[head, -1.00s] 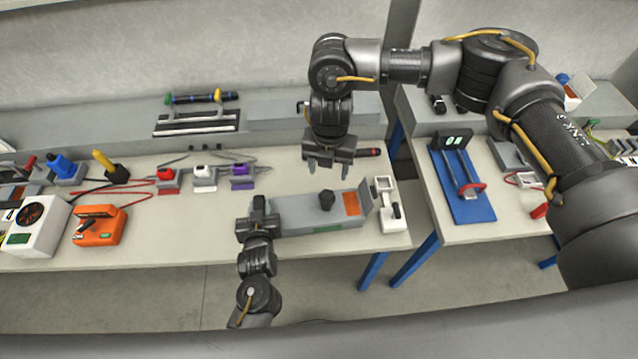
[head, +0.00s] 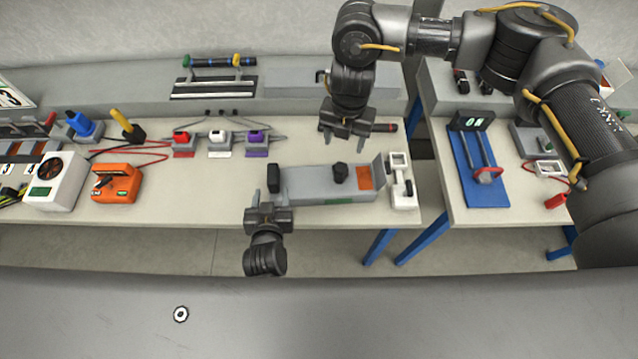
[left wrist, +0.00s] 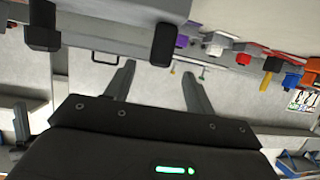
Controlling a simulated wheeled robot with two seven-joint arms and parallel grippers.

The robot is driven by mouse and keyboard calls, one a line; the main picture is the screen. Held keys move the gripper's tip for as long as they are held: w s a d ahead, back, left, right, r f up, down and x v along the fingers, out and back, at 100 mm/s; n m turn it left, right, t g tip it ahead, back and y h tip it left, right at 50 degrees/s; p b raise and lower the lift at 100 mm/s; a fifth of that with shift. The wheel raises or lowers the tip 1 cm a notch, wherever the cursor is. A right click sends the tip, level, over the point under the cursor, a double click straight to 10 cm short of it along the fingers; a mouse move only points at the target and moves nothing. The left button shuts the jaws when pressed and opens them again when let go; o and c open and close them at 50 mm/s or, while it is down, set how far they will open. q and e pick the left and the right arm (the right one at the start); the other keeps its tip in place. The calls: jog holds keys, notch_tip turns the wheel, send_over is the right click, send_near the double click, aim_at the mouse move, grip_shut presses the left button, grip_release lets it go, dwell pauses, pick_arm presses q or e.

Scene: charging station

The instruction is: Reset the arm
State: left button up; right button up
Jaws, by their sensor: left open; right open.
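My left gripper (head: 268,197) is open at the front edge of the table, near the left end of a grey device (head: 310,188) with a black block at its left end, a black knob and an orange patch. Nothing shows between its fingers. In the left wrist view the fingers of the left gripper (left wrist: 157,82) are spread apart, with part of a grey device and black blocks (left wrist: 163,45) above them. My right gripper (head: 347,133) points down, open and empty, behind the grey device over the table.
A white frame-like part (head: 401,185) stands right of the grey device. An orange meter (head: 117,183) and a white fan box (head: 55,182) stand left. Red, white and purple plugs (head: 219,141) sit at the back. A blue stand (head: 473,160) is on the right table.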

pick_arm(q)
jog(key=shift+v, duration=1.8)
